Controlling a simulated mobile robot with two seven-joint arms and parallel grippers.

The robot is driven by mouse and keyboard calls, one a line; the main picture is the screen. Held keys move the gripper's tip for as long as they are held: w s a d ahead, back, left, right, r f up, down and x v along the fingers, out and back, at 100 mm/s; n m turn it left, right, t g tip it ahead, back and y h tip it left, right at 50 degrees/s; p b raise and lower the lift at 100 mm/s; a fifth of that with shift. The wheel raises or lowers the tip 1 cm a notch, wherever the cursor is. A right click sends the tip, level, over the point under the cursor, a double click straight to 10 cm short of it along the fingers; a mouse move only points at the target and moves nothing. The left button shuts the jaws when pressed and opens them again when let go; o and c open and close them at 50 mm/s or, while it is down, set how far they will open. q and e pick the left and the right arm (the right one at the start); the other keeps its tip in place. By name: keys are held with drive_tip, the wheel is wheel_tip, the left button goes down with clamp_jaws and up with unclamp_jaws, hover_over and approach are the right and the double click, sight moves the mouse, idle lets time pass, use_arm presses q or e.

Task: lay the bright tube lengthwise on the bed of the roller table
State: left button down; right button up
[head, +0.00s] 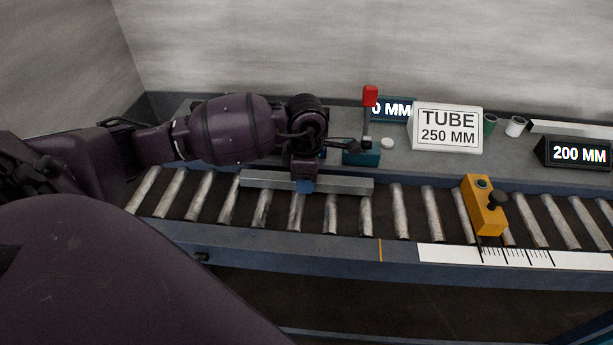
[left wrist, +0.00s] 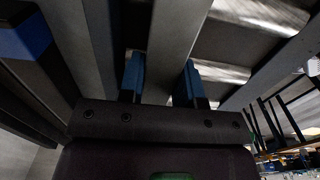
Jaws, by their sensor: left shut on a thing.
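The bright tube (head: 345,186) is a straight grey metal bar with square edges. My left gripper (head: 304,186) is shut around its middle, with blue fingertips on both sides. The tube is over the left part of the roller table's bed (head: 400,212), running lengthwise across several rollers near their far ends. I cannot tell whether it touches the rollers or is slightly above them. In the left wrist view the tube (left wrist: 176,45) passes between the blue fingertips (left wrist: 162,80), with rollers behind. My right gripper is not in view.
A yellow stop block (head: 482,207) with a black knob stands on the bed to the right, above a white scale (head: 515,256). Behind are a teal box (head: 361,158) with a red-topped post, a "TUBE 250 MM" sign (head: 447,128) and a "200 MM" display (head: 578,153). Rollers between tube and block are clear.

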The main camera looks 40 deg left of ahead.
use_arm(q)
drive_tip(key=c, duration=1.1)
unclamp_jaws()
drive_tip(key=shift+c, duration=0.2)
drive_tip(key=o, duration=0.4)
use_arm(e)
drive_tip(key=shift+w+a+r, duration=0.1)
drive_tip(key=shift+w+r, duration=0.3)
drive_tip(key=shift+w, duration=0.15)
use_arm(q)
drive_tip(key=shift+r, duration=0.3)
wheel_tip(320, 180, up, 9)
drive_tip(key=shift+r+p, duration=0.2)
drive_tip(key=shift+p, duration=0.4)
drive_tip(key=shift+r, duration=0.4)
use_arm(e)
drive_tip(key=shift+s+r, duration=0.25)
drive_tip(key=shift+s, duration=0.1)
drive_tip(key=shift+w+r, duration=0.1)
